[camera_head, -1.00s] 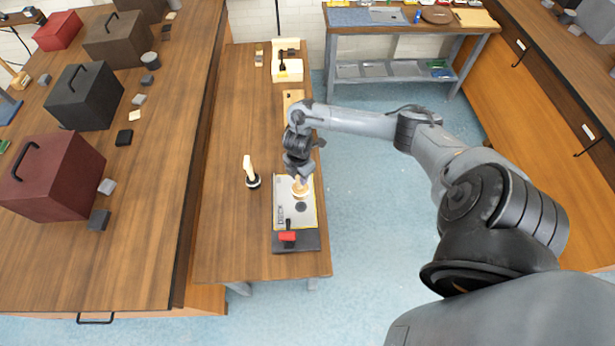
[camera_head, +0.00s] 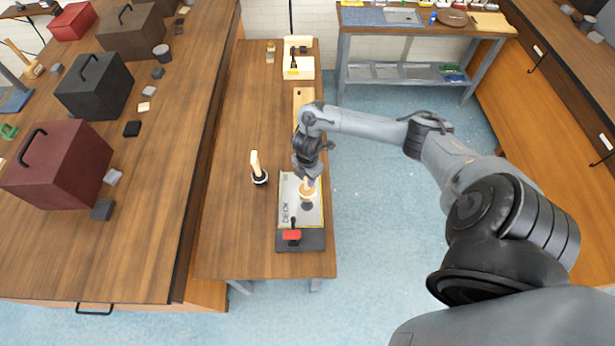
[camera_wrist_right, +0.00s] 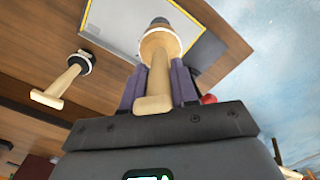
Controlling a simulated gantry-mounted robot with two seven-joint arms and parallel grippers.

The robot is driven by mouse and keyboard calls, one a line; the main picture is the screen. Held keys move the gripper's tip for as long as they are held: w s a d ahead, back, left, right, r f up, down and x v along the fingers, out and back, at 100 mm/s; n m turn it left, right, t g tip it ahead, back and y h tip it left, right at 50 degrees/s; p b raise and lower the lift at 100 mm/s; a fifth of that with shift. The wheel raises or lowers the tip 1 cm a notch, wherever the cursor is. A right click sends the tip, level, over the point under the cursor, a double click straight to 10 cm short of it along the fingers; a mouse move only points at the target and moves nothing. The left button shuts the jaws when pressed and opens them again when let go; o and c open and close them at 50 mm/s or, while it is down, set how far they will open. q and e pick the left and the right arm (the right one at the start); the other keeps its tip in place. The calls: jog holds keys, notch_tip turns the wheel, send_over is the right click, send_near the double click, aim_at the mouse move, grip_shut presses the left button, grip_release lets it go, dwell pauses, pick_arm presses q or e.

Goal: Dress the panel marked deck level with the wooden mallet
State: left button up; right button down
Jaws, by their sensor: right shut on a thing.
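The panel (camera_head: 291,190) is a grey sheet with a yellow border, marked DECK, lying on a dark block on the narrow wooden bench. My right gripper (camera_head: 309,178) is above its far half, shut on the handle of the wooden mallet (camera_head: 307,188). In the right wrist view the mallet's pale handle (camera_wrist_right: 158,82) sits between the fingers, its wooden head (camera_wrist_right: 160,42) towards the panel. A dark round patch (camera_head: 307,206) shows just below the head; I cannot tell whether they touch. My left gripper is not in view.
A second mallet with a black head (camera_head: 260,178) stands handle-up on the bench, left of the panel. A red-handled clamp (camera_head: 292,235) sits at the panel's near end. A wooden board (camera_head: 303,97) and a pale tray (camera_head: 299,68) lie farther back.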

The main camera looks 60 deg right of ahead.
aim_at(307, 190)
notch_tip(307, 190, down, 10)
jog(key=b, duration=0.7)
jog(key=shift+f, duration=0.25)
jog(key=shift+r+p, duration=0.6)
jog(key=shift+r, duration=0.3)
notch_tip(307, 190, up, 9)
jog(key=p, duration=0.8)
jog(key=shift+f+p, duration=0.2)
jog(key=shift+p, duration=0.1)
jog(key=shift+f, duration=0.15)
